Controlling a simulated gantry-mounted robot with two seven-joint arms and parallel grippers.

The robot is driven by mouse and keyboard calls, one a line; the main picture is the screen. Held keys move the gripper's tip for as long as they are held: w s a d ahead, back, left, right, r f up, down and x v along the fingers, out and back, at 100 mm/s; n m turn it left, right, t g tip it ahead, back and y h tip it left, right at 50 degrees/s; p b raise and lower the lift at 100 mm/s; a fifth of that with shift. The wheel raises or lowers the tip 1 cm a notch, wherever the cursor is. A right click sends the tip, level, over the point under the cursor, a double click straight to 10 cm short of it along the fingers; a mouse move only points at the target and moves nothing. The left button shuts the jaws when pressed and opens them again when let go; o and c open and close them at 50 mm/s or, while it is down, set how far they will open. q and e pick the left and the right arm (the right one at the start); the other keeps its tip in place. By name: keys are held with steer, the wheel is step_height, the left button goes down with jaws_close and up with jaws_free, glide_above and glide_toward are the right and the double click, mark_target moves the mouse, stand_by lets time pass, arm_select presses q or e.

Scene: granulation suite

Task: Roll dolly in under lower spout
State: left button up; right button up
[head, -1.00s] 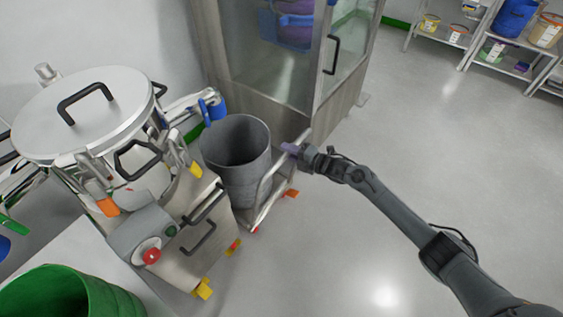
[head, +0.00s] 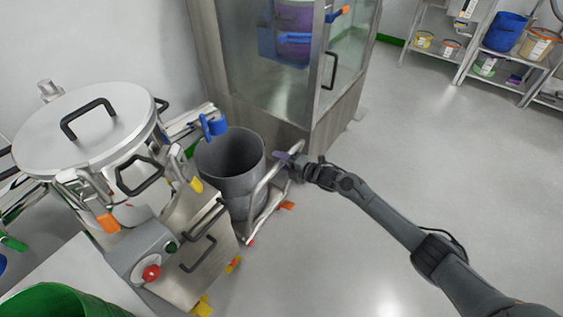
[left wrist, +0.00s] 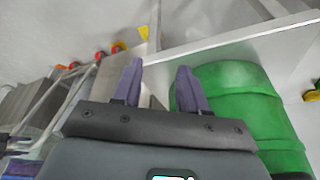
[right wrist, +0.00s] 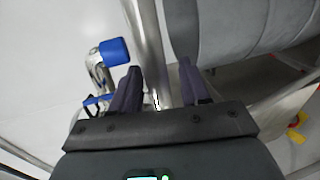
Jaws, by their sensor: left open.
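A grey open drum (head: 226,190) stands on the steel dolly (head: 268,213), beside the steel vessel (head: 140,208). The drum's wall also shows at upper right in the right wrist view (right wrist: 240,25). A steel spout with a blue handle (head: 213,126) sticks out from the vessel, by the drum's back-left rim in the head view. My right gripper (head: 284,158) is at the dolly's push bar. In the right wrist view the bar (right wrist: 146,40) runs between its closed-in fingers (right wrist: 158,82). My left gripper (left wrist: 160,80) is open and empty, near a green tub (left wrist: 235,100).
A glass-doored steel cabinet (head: 285,100) stands close behind the drum. A control box with a red button (head: 151,272) sits in front of the vessel. A green tub (head: 55,302) is at lower left. Shelves (head: 500,62) stand far right. The floor on the right is clear.

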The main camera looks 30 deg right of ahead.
steer(key=shift+s+d+r+p, duration=0.2)
steer(key=shift+s+p, duration=0.15)
steer(key=shift+s, duration=0.15)
steer(key=p+v, duration=0.4)
steer(key=v, duration=0.5)
steer(key=shift+s, duration=0.35)
steer(key=shift+p, duration=0.3)
